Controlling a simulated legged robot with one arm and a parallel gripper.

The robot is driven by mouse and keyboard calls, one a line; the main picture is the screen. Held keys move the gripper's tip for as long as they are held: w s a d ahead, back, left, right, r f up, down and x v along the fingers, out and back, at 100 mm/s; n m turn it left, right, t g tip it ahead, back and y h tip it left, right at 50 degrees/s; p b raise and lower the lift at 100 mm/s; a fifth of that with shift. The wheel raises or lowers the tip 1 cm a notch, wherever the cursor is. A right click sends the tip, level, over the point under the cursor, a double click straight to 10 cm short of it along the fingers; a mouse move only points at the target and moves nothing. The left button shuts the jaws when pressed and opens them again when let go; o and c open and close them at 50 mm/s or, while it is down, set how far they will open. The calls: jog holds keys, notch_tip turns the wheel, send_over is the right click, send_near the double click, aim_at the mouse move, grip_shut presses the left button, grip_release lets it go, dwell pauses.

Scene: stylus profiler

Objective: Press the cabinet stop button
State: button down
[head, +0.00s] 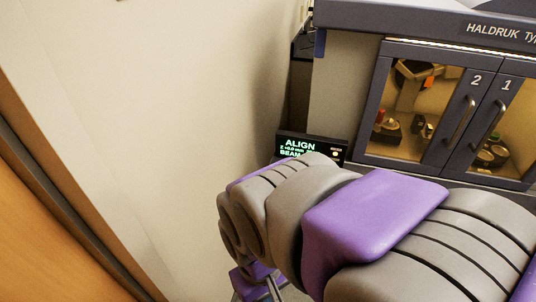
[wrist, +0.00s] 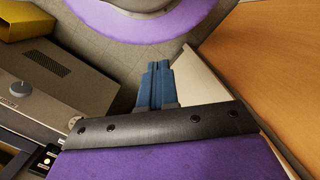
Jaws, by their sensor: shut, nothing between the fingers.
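The cabinet (head: 345,80) marked HALDRUK stands at the right of the head view, with glazed doors numbered 2 and 1, both shut. I cannot make out a stop button on it in either view. My gripper (wrist: 155,84) shows in the wrist view with its blue fingers together and nothing between them. The fingers are over the grey floor, apart from the grey box beside them. In the head view my arm covers the lower middle and hides part of the cabinet's lower front.
A small black display (head: 312,147) reading ALIGN stands left of the cabinet doors. A grey box (wrist: 65,95) with a knob (wrist: 20,88) and a small dark panel (wrist: 43,160) lie left in the wrist view. A wooden surface (wrist: 265,60) is at right. A pale wall (head: 150,110) stands left.

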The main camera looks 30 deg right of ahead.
jog(key=w+a+r+m+t+y+p, duration=0.15)
jog(key=w+a+m, duration=0.25)
jog(key=w, duration=0.8)
jog(key=w+d+m+t+y+p, duration=0.2)
jog(key=w+d+m, duration=0.3)
jog(key=w, duration=0.5)
jog(key=w+d+m+t+y+p, duration=0.25)
jog(key=w+d, duration=0.45)
jog(key=w, duration=0.4)
jog(key=w+d+f+m+t+h+p, duration=0.1)
jog(key=w+d+f+m, duration=0.25)
jog(key=d, duration=0.55)
jog(key=w+d+f+m+t+h, duration=0.15)
jog(key=d+m, duration=0.25)
jog(key=d, duration=0.6)
jog(key=w+d+f+m+t+p, duration=0.1)
jog(key=w+d+f+m+t, duration=0.2)
jog(key=d, duration=0.6)
jog(key=shift+g, duration=0.55)
jog(key=f+b, duration=0.4)
jog(key=f, duration=0.1)
jog(key=f+b, duration=0.2)
jog(key=f, duration=0.1)
jog(key=shift+s+a, duration=0.1)
jog(key=shift+a, duration=0.15)
jog(key=shift+d+f+b, duration=0.1)
jog(key=shift+f+b, duration=0.2)
jog(key=shift+f, duration=0.05)
jog(key=shift+d+f, duration=0.25)
jog(key=shift+d, duration=0.1)
